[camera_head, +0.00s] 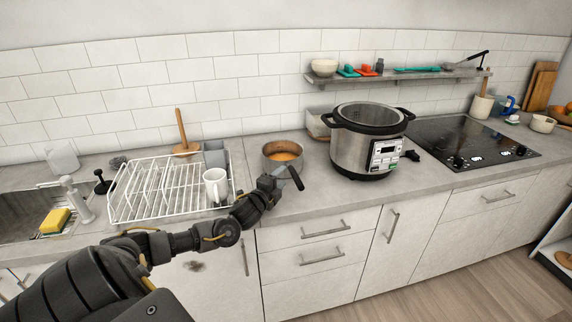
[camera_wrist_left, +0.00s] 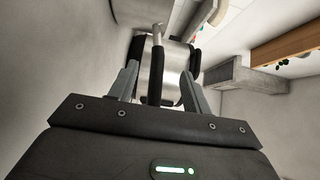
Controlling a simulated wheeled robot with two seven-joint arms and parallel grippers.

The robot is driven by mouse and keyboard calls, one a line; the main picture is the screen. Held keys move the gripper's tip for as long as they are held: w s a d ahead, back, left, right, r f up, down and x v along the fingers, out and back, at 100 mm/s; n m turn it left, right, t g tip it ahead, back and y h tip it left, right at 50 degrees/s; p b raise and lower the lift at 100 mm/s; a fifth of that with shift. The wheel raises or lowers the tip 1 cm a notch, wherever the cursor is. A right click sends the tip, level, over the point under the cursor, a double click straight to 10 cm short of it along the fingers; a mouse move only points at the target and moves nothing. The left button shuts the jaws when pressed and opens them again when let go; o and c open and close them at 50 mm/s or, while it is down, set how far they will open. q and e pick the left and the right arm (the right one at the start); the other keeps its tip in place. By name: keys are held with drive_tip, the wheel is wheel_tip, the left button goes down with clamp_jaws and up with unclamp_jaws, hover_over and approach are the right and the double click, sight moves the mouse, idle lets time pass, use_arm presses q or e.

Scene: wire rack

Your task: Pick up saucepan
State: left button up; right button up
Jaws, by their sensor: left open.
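The saucepan (camera_head: 271,161) is a small metal pot with an orange-brown inside, standing upright on the counter between the dish rack and the pressure cooker. Its dark handle (camera_head: 296,178) points toward the counter's front edge. My left gripper (camera_head: 278,178) is open at the handle, in front of the pot. In the left wrist view, the handle (camera_wrist_left: 155,88) lies between the two spread fingers of my left gripper (camera_wrist_left: 160,92). Whether either finger touches it I cannot tell. The far finger is partly hidden in the head view. My right gripper is not in view.
A white wire dish rack (camera_head: 150,213) with a white mug (camera_head: 215,185) stands left of the saucepan. A large pressure cooker (camera_head: 350,153) stands close on its right. A shelf (camera_head: 400,77) hangs above. Some counter in front of the cooker is clear.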

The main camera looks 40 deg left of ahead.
sight(290, 170)
use_arm(q)
drive_tip(key=shift+w, duration=0.15)
drive_tip(key=shift+w+r, duration=0.1)
drive_tip(key=shift+r, duration=0.05)
drive_tip(key=w+p, duration=0.1)
drive_tip(key=w, duration=0.1)
drive_tip(key=w+p, duration=0.1)
drive_tip(key=w, duration=0.1)
drive_tip(key=shift+w+a+f, duration=0.15)
drive_tip(key=shift+w+f, duration=0.05)
drive_tip(key=shift+w, duration=0.3)
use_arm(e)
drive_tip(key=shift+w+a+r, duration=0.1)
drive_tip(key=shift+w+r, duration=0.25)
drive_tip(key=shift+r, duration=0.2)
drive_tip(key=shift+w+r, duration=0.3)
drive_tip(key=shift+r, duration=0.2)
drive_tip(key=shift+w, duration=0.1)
use_arm(q)
drive_tip(key=shift+c, duration=1)
clamp_jaws()
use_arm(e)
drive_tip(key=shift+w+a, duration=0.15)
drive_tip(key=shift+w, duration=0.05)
